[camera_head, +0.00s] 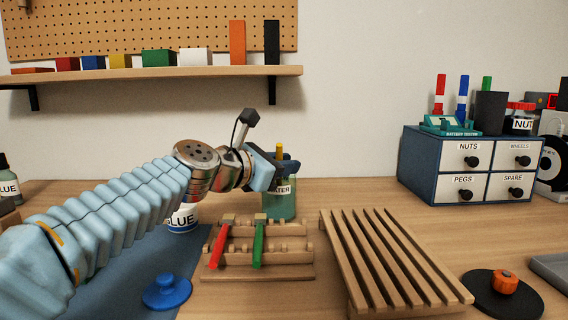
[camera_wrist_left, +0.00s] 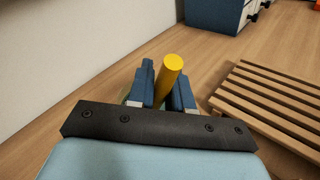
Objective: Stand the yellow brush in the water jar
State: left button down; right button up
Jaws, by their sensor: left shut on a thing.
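My left gripper (camera_head: 287,166) is shut on the yellow brush (camera_head: 279,150). The brush is upright, and its yellow handle end (camera_wrist_left: 171,70) sticks up between the blue fingers in the left wrist view. The green water jar (camera_head: 279,205) stands on the table directly below the gripper, its label partly covered by the gripper. The jar's mouth and the brush's lower end are hidden, so I cannot tell how far the brush reaches into the jar. My right gripper is not in view.
A wooden brush rack (camera_head: 293,271) holding a red brush (camera_head: 219,243) and a green brush (camera_head: 259,243) lies in front of the jar. A slatted wooden rack (camera_head: 349,255) is to the right. A glue pot (camera_head: 183,218) stands left, behind my arm. A drawer cabinet (camera_head: 421,170) stands back right.

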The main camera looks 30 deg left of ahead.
pick_arm(q)
jog(key=c, duration=1)
grip_release()
jog(key=shift+o, duration=0.2)
jog(key=shift+s+a+r+p, duration=0.25)
jog(key=shift+s+r, duration=0.2)
jog(key=shift+s, duration=0.35)
jog(key=shift+s+a+r+p, duration=0.15)
jog(key=shift+s+r+p, duration=0.25)
jog(key=shift+s, duration=0.4)
jog(key=shift+s+a+r+p, duration=0.2)
jog(key=shift+s+r, duration=0.3)
jog(key=shift+s, duration=0.3)
jog(key=s+r+p, duration=0.4)
jog(key=r+p, duration=0.2)
jog(key=r, duration=0.1)
jog(key=shift+a+r, duration=0.3)
jog(key=shift+a, duration=0.15)
